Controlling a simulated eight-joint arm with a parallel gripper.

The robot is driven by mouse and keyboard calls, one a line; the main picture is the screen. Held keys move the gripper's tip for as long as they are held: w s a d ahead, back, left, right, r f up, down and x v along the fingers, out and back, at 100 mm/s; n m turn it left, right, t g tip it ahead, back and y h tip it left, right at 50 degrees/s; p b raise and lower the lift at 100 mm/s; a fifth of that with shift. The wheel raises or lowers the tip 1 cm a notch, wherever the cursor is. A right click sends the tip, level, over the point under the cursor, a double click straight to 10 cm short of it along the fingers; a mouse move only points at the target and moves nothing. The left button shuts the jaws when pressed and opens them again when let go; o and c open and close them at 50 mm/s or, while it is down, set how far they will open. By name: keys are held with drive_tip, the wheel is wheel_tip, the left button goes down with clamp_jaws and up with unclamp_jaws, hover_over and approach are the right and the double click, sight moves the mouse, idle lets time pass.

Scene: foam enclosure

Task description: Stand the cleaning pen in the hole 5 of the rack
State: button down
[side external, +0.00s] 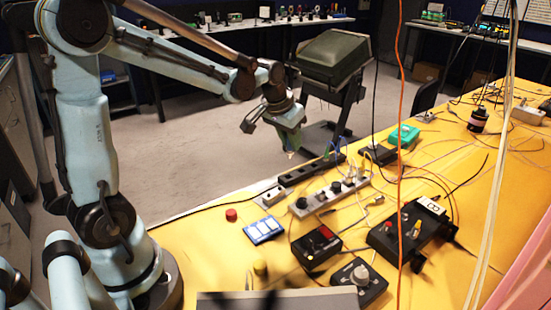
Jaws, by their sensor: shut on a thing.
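My gripper (290,140) is over the far edge of the yellow table, beyond the power strips, and points downward. It is shut on a small, thin thing, taken to be the cleaning pen, of which only a little shows below the jaws. The pen's colour and tilt are too small to tell. I cannot pick out the rack or its hole 5 with certainty among the devices on the table.
On the yellow table (200,255) are a black power strip (311,170), a grey strip with black knobs (325,196), a blue box (263,230), a red cap (231,215) and black control boxes (316,246). An orange cable (400,130) hangs in front. Loose wires cross the right side.

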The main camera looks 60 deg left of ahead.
sight(289, 151)
drive_tip(key=shift+a, duration=0.2)
drive_tip(key=shift+f, duration=0.1)
drive_tip(key=shift+f, duration=2.4)
drive_tip(key=shift+f, duration=1.25)
drive_tip(key=c, duration=0.9)
unclamp_jaws()
drive_tip(key=v, duration=1.2)
drive_tip(key=shift+s+d, duration=0.1)
drive_tip(key=shift+s, duration=0.05)
